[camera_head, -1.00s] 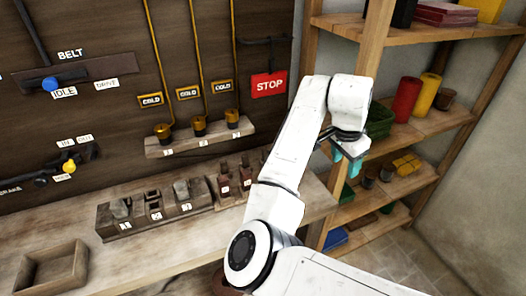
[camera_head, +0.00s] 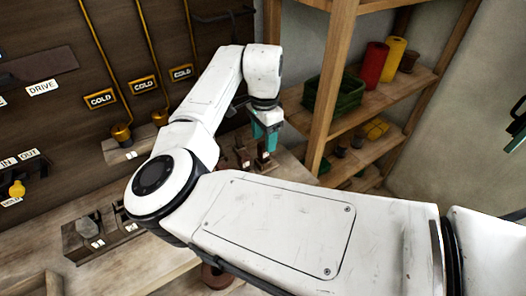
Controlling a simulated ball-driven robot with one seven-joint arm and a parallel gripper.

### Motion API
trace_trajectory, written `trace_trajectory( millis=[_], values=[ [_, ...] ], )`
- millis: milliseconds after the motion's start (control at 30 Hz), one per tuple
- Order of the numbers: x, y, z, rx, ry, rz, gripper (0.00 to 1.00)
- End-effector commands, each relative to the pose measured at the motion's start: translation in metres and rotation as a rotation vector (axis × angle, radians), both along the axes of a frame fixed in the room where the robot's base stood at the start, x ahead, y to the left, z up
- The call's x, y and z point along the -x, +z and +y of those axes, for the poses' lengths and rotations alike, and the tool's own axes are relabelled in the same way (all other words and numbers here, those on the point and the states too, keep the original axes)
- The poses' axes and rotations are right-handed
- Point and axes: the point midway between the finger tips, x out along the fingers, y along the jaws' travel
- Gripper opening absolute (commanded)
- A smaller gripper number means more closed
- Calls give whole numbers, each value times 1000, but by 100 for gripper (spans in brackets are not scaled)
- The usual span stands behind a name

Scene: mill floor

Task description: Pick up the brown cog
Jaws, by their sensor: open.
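My gripper (camera_head: 267,137) has teal fingers that point down, left of the shelf's front post. It looks empty and open, above the right end of the workbench (camera_head: 140,262). I cannot make out a clear brown cog. A reddish-brown round thing (camera_head: 217,276) shows low in the picture, partly hidden by my arm, and I cannot tell what it is. Small dark brown round things (camera_head: 357,139) sit on the lower shelf, too small to tell if one is a cog.
The wooden shelf (camera_head: 375,108) on the right holds a green crate (camera_head: 336,97), a red roll (camera_head: 375,65), a yellow roll (camera_head: 394,60) and a brown pot (camera_head: 409,61). Dark bottle-like things (camera_head: 243,157) stand on the bench close to my gripper. Wall pipes hang at the left.

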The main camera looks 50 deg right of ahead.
Motion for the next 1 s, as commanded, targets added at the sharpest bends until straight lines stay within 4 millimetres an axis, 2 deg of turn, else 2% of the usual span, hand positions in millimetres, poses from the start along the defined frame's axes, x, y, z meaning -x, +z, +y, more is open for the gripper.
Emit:
trace_trajectory(
  millis=[300, 633, 1000],
  values=[
    [0, -41, 0, -2, 1, 2, 55],
    [0, -48, 0, -1, 0, 1, 54],
    [0, -47, 0, -1, 1, 1, 19]
  ],
)
